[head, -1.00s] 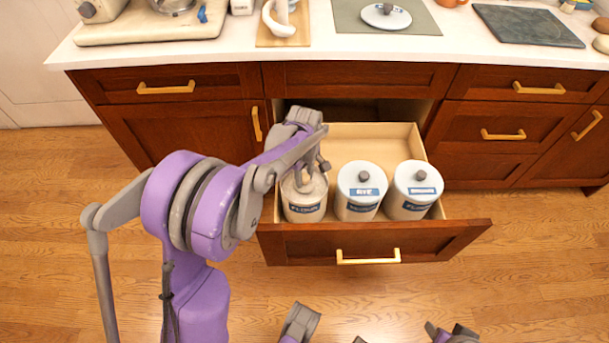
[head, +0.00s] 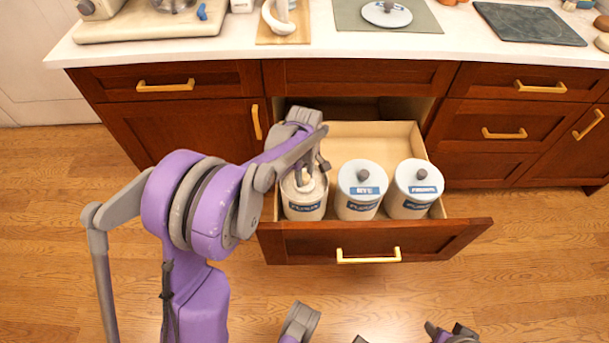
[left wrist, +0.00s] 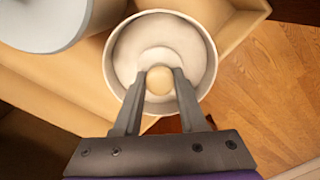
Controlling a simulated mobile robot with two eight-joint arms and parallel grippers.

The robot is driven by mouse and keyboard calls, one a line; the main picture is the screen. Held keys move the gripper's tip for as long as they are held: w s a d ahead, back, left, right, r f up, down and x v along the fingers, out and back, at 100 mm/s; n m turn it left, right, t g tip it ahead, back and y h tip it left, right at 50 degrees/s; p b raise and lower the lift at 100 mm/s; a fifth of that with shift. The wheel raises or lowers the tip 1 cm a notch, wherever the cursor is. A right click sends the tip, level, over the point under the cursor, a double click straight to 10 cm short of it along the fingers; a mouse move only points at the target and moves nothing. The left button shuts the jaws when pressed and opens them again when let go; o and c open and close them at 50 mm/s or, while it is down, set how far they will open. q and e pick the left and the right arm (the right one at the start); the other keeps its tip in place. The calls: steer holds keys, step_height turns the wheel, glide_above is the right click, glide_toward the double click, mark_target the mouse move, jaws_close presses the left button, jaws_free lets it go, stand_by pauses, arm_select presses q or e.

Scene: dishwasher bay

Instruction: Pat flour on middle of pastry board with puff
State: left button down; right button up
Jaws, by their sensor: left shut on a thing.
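My left gripper (head: 308,174) reaches down into the mouth of the leftmost flour canister (head: 304,208) in the open drawer. In the left wrist view its fingers (left wrist: 160,84) are shut on the round, cream knob of the puff (left wrist: 159,82). The puff's pale body sits inside the canister's white rim (left wrist: 208,85) and blends with the white contents, so I cannot tell how deep it is. A dark slate-like board (head: 527,24) lies on the counter at the right. I cannot tell for sure that it is the pastry board.
Two lidded canisters (head: 360,190) (head: 413,189) stand to the right in the drawer (head: 370,132). A loose lid (head: 387,14) lies on a grey-green mat (head: 350,18). A small wooden board (head: 285,38) holds a white object. The counter front strip is clear.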

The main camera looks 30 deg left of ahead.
mark_target(305, 176)
stand_by(0.5)
arm_select(q)
steer(key=shift+r+p, duration=2.15)
steer(key=shift+r, duration=1.3)
steer(key=shift+d, duration=0.1)
